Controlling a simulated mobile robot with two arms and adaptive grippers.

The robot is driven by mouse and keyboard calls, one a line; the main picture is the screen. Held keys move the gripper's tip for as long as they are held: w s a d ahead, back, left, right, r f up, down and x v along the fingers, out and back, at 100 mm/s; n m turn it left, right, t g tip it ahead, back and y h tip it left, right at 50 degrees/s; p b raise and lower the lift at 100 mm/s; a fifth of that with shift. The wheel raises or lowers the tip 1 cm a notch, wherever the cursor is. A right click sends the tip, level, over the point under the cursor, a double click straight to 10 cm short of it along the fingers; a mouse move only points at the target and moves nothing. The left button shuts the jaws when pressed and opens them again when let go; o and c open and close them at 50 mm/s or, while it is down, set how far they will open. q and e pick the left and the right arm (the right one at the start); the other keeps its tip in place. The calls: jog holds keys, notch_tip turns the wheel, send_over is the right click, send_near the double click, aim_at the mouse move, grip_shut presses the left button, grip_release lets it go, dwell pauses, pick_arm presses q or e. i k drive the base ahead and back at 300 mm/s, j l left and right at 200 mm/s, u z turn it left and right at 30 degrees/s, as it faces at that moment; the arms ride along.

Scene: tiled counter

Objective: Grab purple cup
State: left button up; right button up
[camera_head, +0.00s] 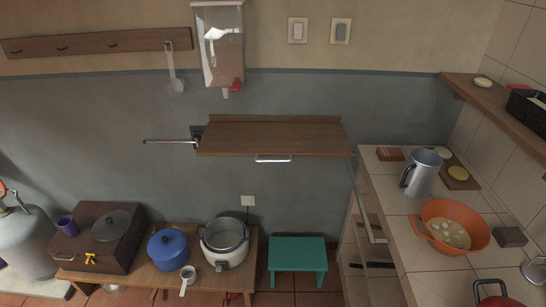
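The purple cup (68,226) is small and stands at the left end of the top of a dark brown box (92,240), at the lower left of the head view. A grey round lid (111,225) lies on the same box, to the right of the cup. The cup looks upright, and nothing touches it from above. Neither of my grippers shows in the head view.
The box sits on a low wooden table (146,278) with a blue pot (167,248) and a rice cooker (225,240). A grey gas cylinder (25,240) stands left of the box. A green stool (297,257) and the tiled counter (420,258) are farther right.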

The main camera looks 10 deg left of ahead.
aim_at(70, 227)
jog(key=u, duration=2)
jog(key=i+j, duration=0.2)
